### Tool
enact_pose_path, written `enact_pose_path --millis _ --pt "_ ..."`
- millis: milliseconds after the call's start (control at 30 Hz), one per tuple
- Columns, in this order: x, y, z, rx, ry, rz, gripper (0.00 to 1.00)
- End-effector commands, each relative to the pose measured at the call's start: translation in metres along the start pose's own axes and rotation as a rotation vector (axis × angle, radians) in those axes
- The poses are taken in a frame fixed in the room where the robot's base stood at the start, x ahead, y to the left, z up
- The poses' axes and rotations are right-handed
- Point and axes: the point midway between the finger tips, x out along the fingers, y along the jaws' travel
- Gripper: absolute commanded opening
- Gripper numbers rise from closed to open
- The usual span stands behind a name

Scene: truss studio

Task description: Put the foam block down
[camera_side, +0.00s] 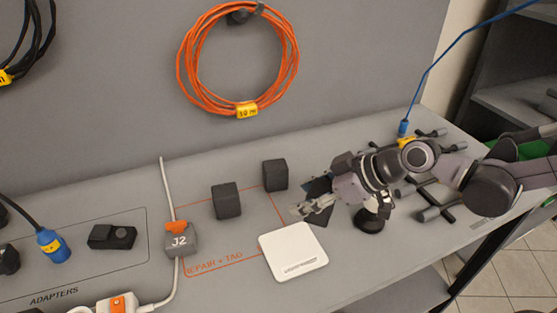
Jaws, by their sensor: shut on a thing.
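My gripper (308,206) is at the right of the bench, just above and behind the white flat box, with its fingers pointing left. It is shut on a dark foam block (318,187), which shows above and below the fingers and looks tilted. The fingers hide its middle, and I cannot tell whether it touches the bench top. Two similar dark blocks stand on the bench to the left: one block (226,200) inside the orange-outlined area, and another block (275,175) at its back edge.
The white flat box (293,252) lies in front of my gripper. Dark clamp-like tools (436,212) lie at the right. Orange outline floor between box and blocks is bare.

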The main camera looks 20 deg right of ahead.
Motion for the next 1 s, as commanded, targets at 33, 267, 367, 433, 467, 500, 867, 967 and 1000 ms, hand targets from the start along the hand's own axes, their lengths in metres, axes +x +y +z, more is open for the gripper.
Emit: enact_pose_path --millis 33,267,367,433,467,500,867,967,1000 --pt "0.01 -0.01 0.0 -0.006 0.0 -0.004 0.33" --pt "0.042 -0.039 0.0 -0.002 0.001 -0.002 0.33" --pt "0.049 -0.044 0.001 -0.001 0.0 -0.001 0.33" --pt "0.051 -0.046 0.001 0.0 0.0 0.0 0.33" --pt "0.052 -0.046 0.002 0.001 0.0 0.0 0.33" --pt "0.054 -0.046 0.003 0.002 0.0 0.0 0.33" --pt "0.077 -0.046 0.029 0.001 0.001 0.001 0.33" --pt "0.078 -0.046 0.03 0.001 0.001 0.001 0.33" --pt "0.078 -0.046 0.031 0.001 0.0 0.001 0.33"
